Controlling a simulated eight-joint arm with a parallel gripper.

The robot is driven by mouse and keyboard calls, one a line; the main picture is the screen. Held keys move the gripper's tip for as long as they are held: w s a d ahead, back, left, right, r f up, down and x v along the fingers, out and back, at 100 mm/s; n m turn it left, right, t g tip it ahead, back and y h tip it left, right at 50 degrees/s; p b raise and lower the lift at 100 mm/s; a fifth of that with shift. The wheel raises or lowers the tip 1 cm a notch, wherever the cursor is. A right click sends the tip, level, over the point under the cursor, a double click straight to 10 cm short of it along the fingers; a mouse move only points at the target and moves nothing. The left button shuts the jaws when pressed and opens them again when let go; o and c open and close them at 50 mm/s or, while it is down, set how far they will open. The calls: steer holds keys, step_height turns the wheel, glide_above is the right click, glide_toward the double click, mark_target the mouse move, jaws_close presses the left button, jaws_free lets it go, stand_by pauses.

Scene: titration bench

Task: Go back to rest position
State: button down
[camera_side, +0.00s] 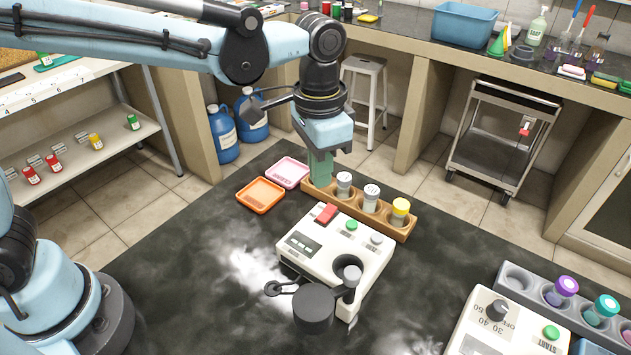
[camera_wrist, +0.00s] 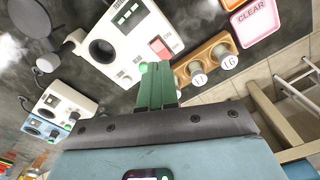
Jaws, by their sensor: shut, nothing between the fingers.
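My gripper (camera_side: 320,165) hangs below my bent arm, over the left end of a wooden rack in the side view. Its green fingers (camera_wrist: 155,85) are closed together and hold nothing. The fingers hide the rack's left end in the side view. The wooden rack (camera_side: 404,232) holds two vials with pale lids (camera_side: 344,180) (camera_side: 371,192) and one with a yellow lid (camera_side: 400,207). In the wrist view the fingers point toward the gap between the rack (camera_wrist: 180,72) and a white device. Whether the fingertips touch the rack, I cannot tell.
The white device (camera_side: 330,235) with a dark round arm stands in front of the rack. Orange (camera_side: 261,195) and pink (camera_side: 288,172) trays lie left of it. A grey rack (camera_side: 515,277) with colored lids and another white device (camera_side: 480,330) stand at right. The dark tabletop's left part is clear.

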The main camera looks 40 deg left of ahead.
steer(key=s+a+n+t, duration=0.3)
steer(key=s+a, duration=0.1)
steer(key=a, duration=0.4)
steer(key=s+a+n+t, duration=0.2)
steer(key=s+a+t, duration=0.2)
steer(key=a, duration=0.5)
steer(key=shift+a+r+n, duration=0.2)
steer(key=shift+r+n, duration=0.2)
steer(key=shift+r, duration=0.05)
